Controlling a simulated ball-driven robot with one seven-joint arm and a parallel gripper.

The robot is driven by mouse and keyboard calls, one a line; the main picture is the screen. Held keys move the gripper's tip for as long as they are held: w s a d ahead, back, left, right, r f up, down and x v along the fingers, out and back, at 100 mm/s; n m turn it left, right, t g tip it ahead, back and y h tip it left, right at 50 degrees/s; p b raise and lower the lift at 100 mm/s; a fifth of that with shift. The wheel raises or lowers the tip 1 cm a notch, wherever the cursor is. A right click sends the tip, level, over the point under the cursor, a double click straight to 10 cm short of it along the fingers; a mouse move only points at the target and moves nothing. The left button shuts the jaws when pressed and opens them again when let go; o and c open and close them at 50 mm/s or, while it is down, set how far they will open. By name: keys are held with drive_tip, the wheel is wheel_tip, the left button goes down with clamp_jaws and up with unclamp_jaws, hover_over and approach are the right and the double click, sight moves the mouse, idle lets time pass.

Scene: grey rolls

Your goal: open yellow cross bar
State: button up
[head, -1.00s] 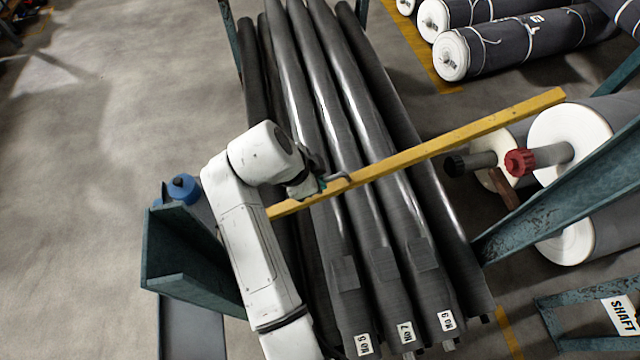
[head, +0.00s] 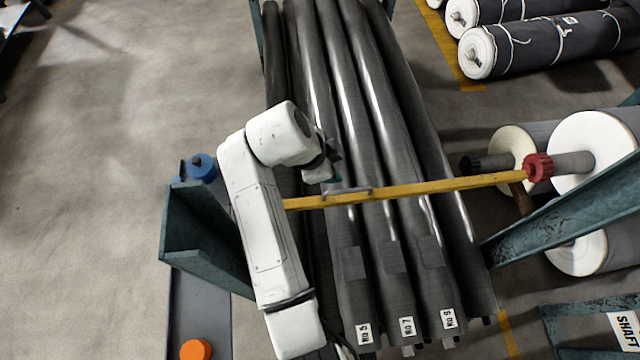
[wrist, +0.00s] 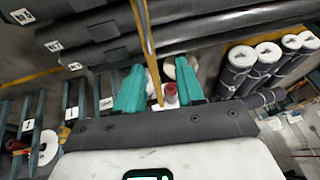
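The yellow cross bar (head: 440,187) lies across the grey rolls in the head view, nearly level in the picture. Its right end is by the red knob (head: 538,168); its left end is hidden behind my arm. A small metal handle (head: 347,191) sits on the bar. My gripper (head: 333,176) is just above and left of the handle, partly hidden by my wrist. In the wrist view its two teal fingers (wrist: 160,88) are apart with nothing held. The yellow bar (wrist: 143,40) runs between them in that picture; whether they touch it I cannot tell.
Several long grey rolls (head: 372,130) lie under the bar. A teal post (head: 205,240) stands left of my arm and a teal frame beam (head: 560,210) at the right. White-ended rolls (head: 595,140) sit beyond the bar's right end. The floor at left is clear.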

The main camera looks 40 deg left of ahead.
drive_tip(key=s+d+r+p, duration=0.5)
drive_tip(key=s+d+r, duration=0.2)
drive_tip(key=s+r, duration=0.4)
drive_tip(key=shift+s+r+p, duration=0.3)
drive_tip(key=shift+s+r, duration=0.1)
drive_tip(key=shift+s, duration=0.2)
